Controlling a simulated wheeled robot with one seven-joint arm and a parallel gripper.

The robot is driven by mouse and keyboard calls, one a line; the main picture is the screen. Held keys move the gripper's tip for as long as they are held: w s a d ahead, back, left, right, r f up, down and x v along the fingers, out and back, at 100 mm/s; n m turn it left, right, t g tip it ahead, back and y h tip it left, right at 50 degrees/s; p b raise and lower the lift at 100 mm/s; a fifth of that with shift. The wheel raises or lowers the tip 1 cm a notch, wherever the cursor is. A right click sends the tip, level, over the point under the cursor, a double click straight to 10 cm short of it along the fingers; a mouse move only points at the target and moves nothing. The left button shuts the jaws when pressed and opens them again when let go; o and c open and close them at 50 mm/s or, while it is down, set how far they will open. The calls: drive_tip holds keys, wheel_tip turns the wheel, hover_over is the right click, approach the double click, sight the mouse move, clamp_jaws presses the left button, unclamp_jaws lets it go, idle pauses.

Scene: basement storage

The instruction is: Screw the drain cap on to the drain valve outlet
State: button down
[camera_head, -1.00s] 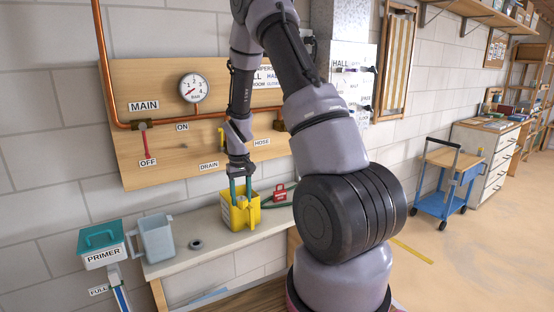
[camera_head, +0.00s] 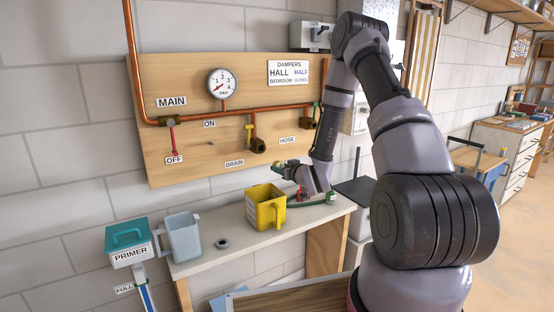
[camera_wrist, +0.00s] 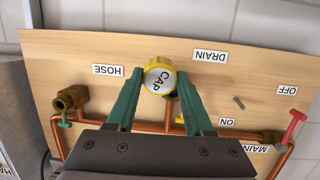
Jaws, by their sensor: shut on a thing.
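The drain valve outlet (camera_head: 258,146) is the brass end below the copper pipe on the wooden board, beside the DRAIN label. My gripper (camera_head: 282,167) is to the right of and lower than this outlet, above the bench, with its fingers turned toward the board. In the wrist view my gripper (camera_wrist: 155,82) is shut on the drain cap (camera_wrist: 159,79), a round yellow cap with a white face marked CAP. The cap looks apart from the outlet. In the wrist view, which is upside down, the cap and fingers hide the outlet.
A yellow jug (camera_head: 252,208) stands on the bench (camera_head: 208,258), near and below my gripper. A grey jug (camera_head: 181,238) and a dark ring (camera_head: 222,243) are to its left. The brass hose outlet (camera_head: 308,123) is on the board's right. A red-handled MAIN valve (camera_head: 172,136) is on the left.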

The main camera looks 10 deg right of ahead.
drive_tip(key=r, duration=0.1)
drive_tip(key=s+a+r+t+y, duration=0.1)
drive_tip(key=r, duration=0.1)
drive_tip(key=a+r+t, duration=0.1)
drive_tip(key=shift+s+a+r+n+y, duration=0.1)
drive_tip(key=shift+s+r+n+y, duration=0.25)
drive_tip(key=shift+r+n+y, duration=0.05)
drive_tip(key=shift+x, duration=2.85)
drive_tip(key=shift+x, duration=1.15)
drive_tip(key=shift+c, duration=1)
unclamp_jaws()
drive_tip(key=v, duration=1)
drive_tip(key=shift+s, duration=0.35)
